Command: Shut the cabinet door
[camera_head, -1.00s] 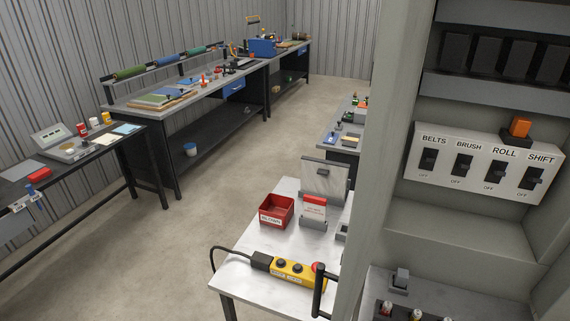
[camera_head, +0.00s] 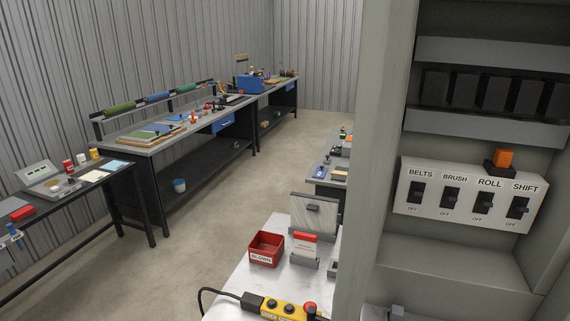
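The open cabinet (camera_head: 450,258) fills the right side of the view. Inside it is a white switch panel (camera_head: 468,196) with switches labelled BELTS, BRUSH, ROLL and SHIFT, and an orange block (camera_head: 503,157) sits on top of the panel. A pale grey upright panel (camera_head: 378,150) runs along the cabinet's left side; I cannot tell whether it is the door or the side wall. Neither of my grippers is in view.
A white table (camera_head: 243,290) below holds a red bin (camera_head: 266,249), a card holder (camera_head: 304,250) and a yellow button box (camera_head: 288,309). Workbenches (camera_head: 160,140) line the left wall. The concrete floor (camera_head: 205,220) between is clear.

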